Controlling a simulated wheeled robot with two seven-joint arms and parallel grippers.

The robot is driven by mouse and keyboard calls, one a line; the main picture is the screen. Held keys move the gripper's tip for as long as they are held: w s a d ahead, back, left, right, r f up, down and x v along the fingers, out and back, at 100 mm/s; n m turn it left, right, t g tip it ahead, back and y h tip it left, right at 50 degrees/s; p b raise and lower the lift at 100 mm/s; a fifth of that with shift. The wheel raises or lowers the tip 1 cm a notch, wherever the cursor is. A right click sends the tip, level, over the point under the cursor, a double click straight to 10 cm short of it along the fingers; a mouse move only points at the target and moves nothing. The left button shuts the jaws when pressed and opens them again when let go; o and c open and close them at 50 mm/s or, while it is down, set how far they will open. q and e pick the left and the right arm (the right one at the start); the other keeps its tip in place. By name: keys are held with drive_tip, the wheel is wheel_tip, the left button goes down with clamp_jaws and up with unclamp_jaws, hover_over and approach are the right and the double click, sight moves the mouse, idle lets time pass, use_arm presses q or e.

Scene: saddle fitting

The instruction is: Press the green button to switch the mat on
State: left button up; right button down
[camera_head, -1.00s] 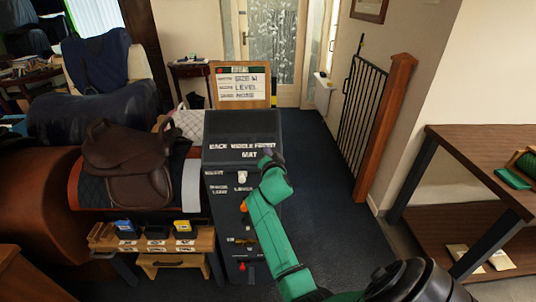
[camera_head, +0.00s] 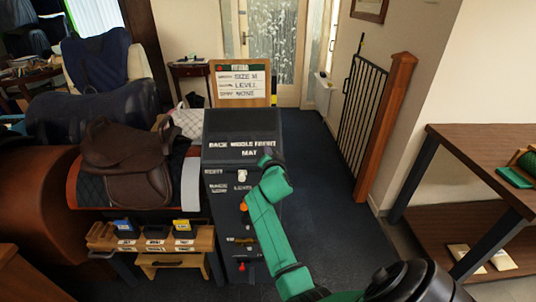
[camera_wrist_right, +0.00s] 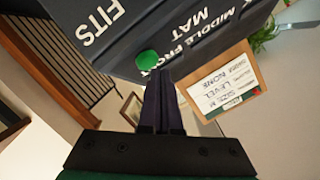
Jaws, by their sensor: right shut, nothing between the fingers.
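My right gripper (camera_wrist_right: 160,78) is shut and empty. Its fingertips appear just at the button's edge in that view; I cannot tell whether they touch it. In the head view my right gripper (camera_head: 266,160) is at the right side of the console (camera_head: 243,128), by the lettering MAT, and the button is hidden there. My left gripper is not in view.
A brown saddle (camera_head: 128,160) sits on a stand left of the console. A wooden-framed card board (camera_head: 240,83) stands behind it. The console front carries a white switch, an orange knob and a red knob (camera_head: 242,267). Open floor lies to the right, before a shelf (camera_head: 480,150).

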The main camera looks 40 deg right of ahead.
drive_tip(key=shift+w+d+f+b, duration=0.2)
drive_tip(key=shift+f+b, duration=0.25)
drive_tip(key=shift+b, duration=0.3)
idle(0.6)
drive_tip(key=shift+r, duration=0.1)
drive_tip(key=shift+s+a+r+p, duration=0.35)
drive_tip(key=shift+s+r+p, duration=0.1)
drive_tip(key=shift+r+p, duration=0.4)
drive_tip(key=shift+f, duration=0.1)
drive_tip(key=s+r+p, duration=0.1)
drive_tip(key=a+r+p, duration=0.1)
drive_tip(key=r+p, duration=0.1)
drive_tip(key=s+a+r+p, duration=0.1)
drive_tip(key=r+p, duration=0.1)
drive_tip(key=shift+s, duration=0.3)
